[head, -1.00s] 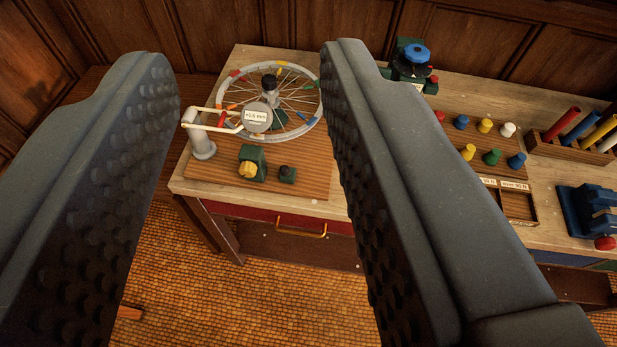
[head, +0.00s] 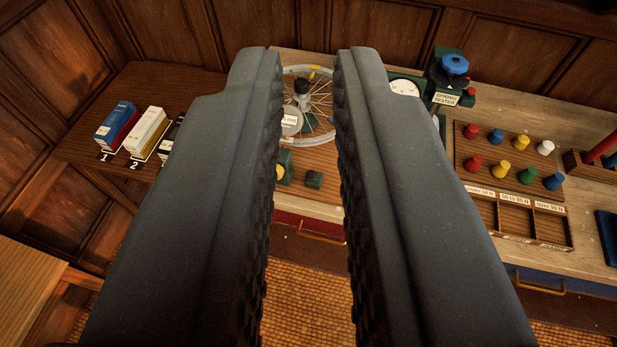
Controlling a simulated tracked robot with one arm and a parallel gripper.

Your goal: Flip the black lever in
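I cannot make out a clear black lever in the head view. A small dark green block (head: 314,180) with a dark top sits on the bench, seen through the gap between my fingers; its top is too small to tell. A spoked wheel (head: 324,74) with a black hub piece (head: 302,88) lies behind it. A round gauge (head: 291,122) is partly hidden by the left finger. A green block (head: 285,163) with a yellow knob is also partly hidden. My gripper (head: 308,65) is partly open, with nothing between its fingers, in front of the wheel.
At right stand a green spring tester (head: 448,83) with a blue knob, several coloured pegs, and a sorting tray (head: 520,240). At left, boxes (head: 117,125) stand on a brown table (head: 75,145). A pale wooden top (head: 25,285) is at lower left. Tiled floor lies in front.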

